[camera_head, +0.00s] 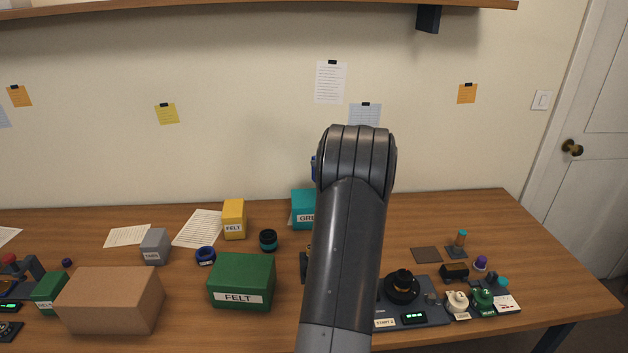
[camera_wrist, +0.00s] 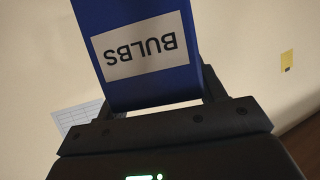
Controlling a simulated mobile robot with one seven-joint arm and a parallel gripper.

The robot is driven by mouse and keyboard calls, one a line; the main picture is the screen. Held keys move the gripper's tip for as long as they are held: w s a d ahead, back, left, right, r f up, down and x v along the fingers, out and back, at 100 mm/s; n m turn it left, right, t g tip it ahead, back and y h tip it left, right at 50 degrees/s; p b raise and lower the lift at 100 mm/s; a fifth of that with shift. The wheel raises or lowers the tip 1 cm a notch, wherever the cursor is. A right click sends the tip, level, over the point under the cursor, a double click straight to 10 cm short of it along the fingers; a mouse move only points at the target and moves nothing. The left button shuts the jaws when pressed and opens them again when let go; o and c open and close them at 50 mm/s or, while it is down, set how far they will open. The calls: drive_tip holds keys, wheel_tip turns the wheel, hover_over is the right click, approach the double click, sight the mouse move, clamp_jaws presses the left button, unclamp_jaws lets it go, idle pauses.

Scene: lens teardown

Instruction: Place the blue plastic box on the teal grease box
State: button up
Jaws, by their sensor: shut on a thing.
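The blue plastic box (camera_wrist: 150,85), labelled BULBS, fills the upper middle of the wrist view. My gripper (camera_wrist: 160,108) is shut on it, with a finger on each side. The label reads upside down in this view. In the head view my arm hides almost all of the box; only a small blue sliver (camera_head: 314,168) shows at the arm's left edge, above desk height. The teal grease box (camera_head: 302,208) stands on the desk at the back, just left of my arm. Its right part and part of its label are hidden by my arm.
A yellow FELT box (camera_head: 234,219), a dark jar (camera_head: 268,240) and a green FELT box (camera_head: 241,282) stand left of the teal box. A cardboard box (camera_head: 111,299) is at front left. A grey station (camera_head: 436,301) with small parts lies right of my arm. A shelf (camera_head: 260,7) hangs above.

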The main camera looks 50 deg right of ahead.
drive_tip(key=w+f, duration=0.2)
drive_tip(key=w, duration=0.1)
drive_tip(key=w+a+f, duration=0.1)
drive_tip(key=shift+w, duration=0.35)
drive_tip(key=shift+f, duration=1.9)
drive_tip(key=shift+f, duration=0.1)
drive_tip(key=o, duration=1.1)
drive_tip(key=shift+f, duration=0.1)
drive_tip(key=shift+o, duration=0.2)
